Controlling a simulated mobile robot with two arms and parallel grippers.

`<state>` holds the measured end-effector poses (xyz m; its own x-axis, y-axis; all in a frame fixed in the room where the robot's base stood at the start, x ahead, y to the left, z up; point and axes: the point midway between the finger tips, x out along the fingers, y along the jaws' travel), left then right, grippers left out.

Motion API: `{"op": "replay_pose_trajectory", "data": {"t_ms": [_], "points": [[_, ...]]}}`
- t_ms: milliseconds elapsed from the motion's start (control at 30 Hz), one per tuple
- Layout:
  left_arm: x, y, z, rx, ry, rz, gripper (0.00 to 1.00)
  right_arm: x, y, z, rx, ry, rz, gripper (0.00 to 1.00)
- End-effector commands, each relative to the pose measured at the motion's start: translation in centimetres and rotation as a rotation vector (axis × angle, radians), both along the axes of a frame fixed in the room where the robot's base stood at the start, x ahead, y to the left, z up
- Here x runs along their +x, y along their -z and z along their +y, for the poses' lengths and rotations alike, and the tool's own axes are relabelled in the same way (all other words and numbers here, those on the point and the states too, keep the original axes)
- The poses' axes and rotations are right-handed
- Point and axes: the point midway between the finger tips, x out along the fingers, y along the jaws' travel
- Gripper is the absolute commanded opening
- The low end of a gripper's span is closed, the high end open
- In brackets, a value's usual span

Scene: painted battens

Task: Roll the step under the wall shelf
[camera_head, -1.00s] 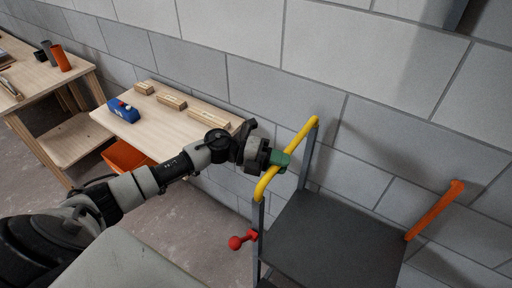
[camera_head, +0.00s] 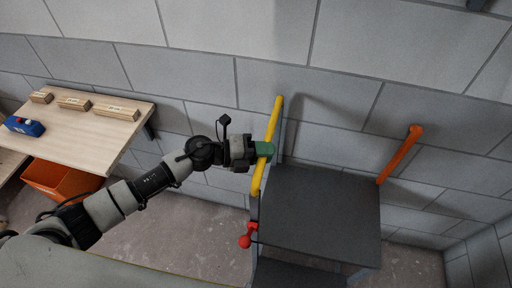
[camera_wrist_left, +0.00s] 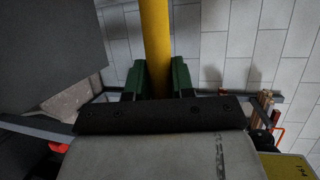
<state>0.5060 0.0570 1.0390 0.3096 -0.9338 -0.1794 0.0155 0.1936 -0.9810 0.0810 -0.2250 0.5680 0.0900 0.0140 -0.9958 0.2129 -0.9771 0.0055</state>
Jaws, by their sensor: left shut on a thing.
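The step (camera_head: 320,205) has a dark grey top tread, a lower tread in front, a yellow handle rail (camera_head: 273,120) on its left and a red knob (camera_head: 245,241) below the rail. It stands beside the block wall. My left gripper (camera_head: 264,149) is shut around the yellow rail. The wrist view shows the rail (camera_wrist_left: 154,35) between its green fingers. A dark edge (camera_head: 476,4) at the top right is cut off; I cannot tell whether it is the wall shelf. My right gripper is out of view.
A wooden board (camera_head: 85,130) on a wall bracket stands at the left, with several labelled wooden blocks and a blue box (camera_head: 24,126) on it. An orange bin (camera_head: 60,181) is below. An orange bar (camera_head: 400,153) is beyond the step's right edge. Floor shows right of the step.

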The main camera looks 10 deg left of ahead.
Motion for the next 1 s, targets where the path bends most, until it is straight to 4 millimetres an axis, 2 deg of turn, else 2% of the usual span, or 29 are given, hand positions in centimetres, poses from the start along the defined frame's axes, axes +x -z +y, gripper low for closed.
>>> {"op": "replay_pose_trajectory", "data": {"t_ms": [300, 333, 500, 833, 1000], "points": [[-0.1, 0.1, -0.2, -0.002, 0.001, 0.002, 0.00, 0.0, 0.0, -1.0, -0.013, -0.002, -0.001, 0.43], [-0.1, 0.1, -0.2, -0.003, 0.001, 0.001, 0.25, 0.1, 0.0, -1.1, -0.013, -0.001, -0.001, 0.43], [0.0, 0.0, -0.2, -0.001, 0.001, 0.001, 0.48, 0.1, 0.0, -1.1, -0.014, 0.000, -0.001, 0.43], [-0.1, 0.1, 0.3, 0.000, -0.001, 0.000, 0.48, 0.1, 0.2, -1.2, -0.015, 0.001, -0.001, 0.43], [-0.9, -0.1, 2.8, 0.003, -0.001, -0.001, 0.48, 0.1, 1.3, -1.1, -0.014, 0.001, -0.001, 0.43]]}}
